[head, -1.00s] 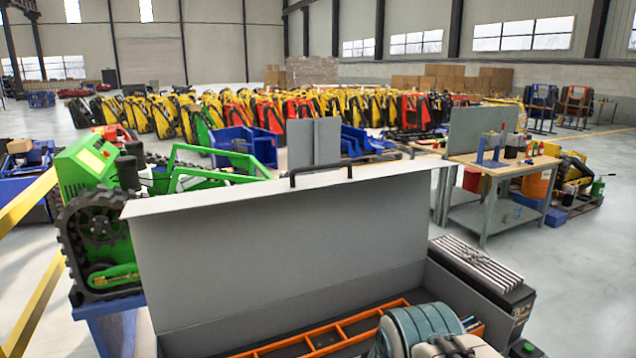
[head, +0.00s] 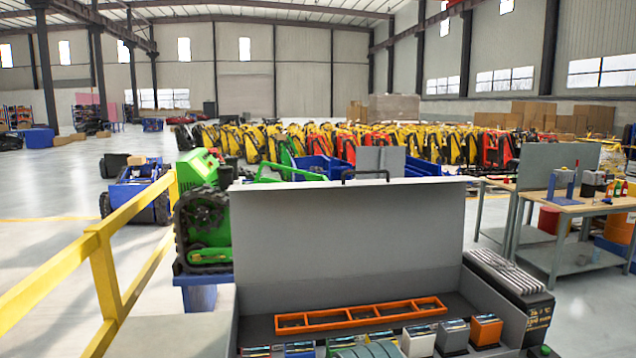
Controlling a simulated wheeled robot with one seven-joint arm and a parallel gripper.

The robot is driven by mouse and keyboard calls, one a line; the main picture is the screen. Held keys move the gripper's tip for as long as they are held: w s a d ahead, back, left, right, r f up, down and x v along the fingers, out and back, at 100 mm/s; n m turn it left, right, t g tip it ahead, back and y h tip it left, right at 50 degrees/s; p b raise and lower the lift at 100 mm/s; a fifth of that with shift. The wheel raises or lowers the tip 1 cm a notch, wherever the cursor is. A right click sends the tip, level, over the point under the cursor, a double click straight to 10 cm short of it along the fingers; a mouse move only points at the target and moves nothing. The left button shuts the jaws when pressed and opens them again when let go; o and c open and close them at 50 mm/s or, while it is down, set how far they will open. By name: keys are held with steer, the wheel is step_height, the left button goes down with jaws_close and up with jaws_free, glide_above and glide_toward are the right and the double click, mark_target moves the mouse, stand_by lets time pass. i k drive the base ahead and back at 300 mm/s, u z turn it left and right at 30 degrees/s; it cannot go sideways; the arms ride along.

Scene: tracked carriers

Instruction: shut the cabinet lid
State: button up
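The grey cabinet lid (head: 345,232) stands raised, nearly upright, at the back of the open cabinet (head: 500,300). A dark handle (head: 366,172) sits on the lid's top edge. Inside the cabinet lie an orange divided tray (head: 362,316) and a row of several small boxes, among them an orange-topped one (head: 486,329) and a white one (head: 419,340). A rounded grey-green part, probably of my arm, shows at the bottom edge in front of the boxes. My gripper is not in view.
A yellow railing (head: 104,275) runs along the left. A black finned unit (head: 512,287) adjoins the cabinet's right side. A green tracked machine (head: 203,225) stands behind on the left, and a workbench (head: 560,205) on the right. Open floor shows at far left.

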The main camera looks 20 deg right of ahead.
mark_target(290, 232)
steer(key=u, duration=0.25)
steer(key=k, duration=0.25)
steer(key=z, duration=1.2)
steer(key=i, duration=1.75)
steer(key=u, duration=0.65)
